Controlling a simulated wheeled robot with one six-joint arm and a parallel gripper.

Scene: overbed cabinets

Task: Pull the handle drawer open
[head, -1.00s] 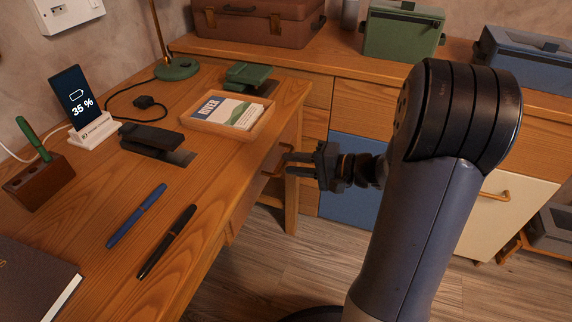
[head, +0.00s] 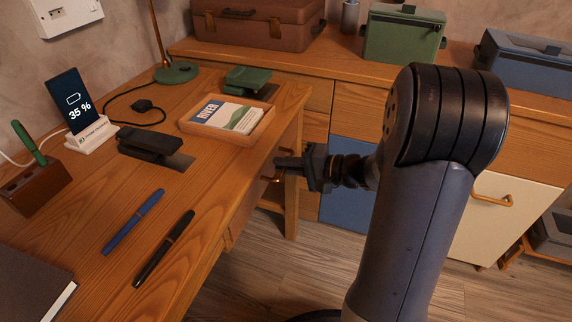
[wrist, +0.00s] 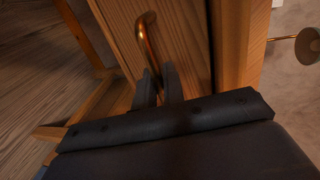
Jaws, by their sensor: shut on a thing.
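The handle drawer (head: 243,205) is set under the desk's right edge, its wooden front seen at a steep angle in the head view. Its brass bar handle (head: 268,180) shows just below my gripper (head: 280,166). In the wrist view the curved handle (wrist: 144,38) stands out from the wooden drawer front (wrist: 182,40). My gripper's fingers (wrist: 159,84) are shut on the lower end of the handle; the exact contact is partly hidden by the fingers. The drawer appears flush with the desk, though its edges are hard to see.
The desk top holds a tray with a booklet (head: 228,132), a black stapler-like item (head: 150,143), pens (head: 164,248) and a phone on a stand (head: 78,104). A desk leg (head: 291,205) stands just beyond my gripper. The floor (head: 262,262) beside the desk is clear.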

